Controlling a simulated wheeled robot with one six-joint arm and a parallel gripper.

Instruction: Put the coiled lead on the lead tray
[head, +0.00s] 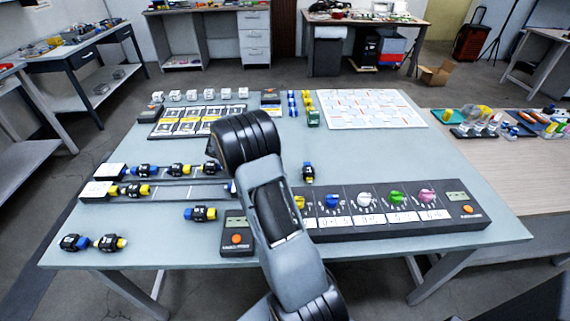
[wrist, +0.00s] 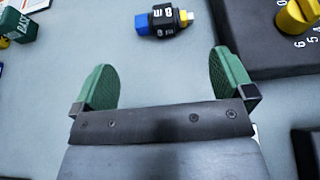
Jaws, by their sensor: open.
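My gripper (wrist: 165,72) is open in the wrist view, its two green pads wide apart with nothing between them. It is over the grey-blue table. In the head view my own arm hides it. I cannot make out a coiled lead in either view. Small trays with mixed parts stand on the wooden side table at the right, including a teal tray (head: 434,114); I cannot tell which, if any, is the lead tray. A black sensor with a blue end (wrist: 163,20) lies just beyond the gripper, apart from it; it also shows in the head view (head: 308,173).
A dark panel with coloured knobs (head: 445,217) lies right of my arm. Sensors on rails (head: 165,192) and loose sensors (head: 200,214) lie at the left. A white chart (head: 372,109) lies at the back right. The table's right part (head: 405,155) is clear.

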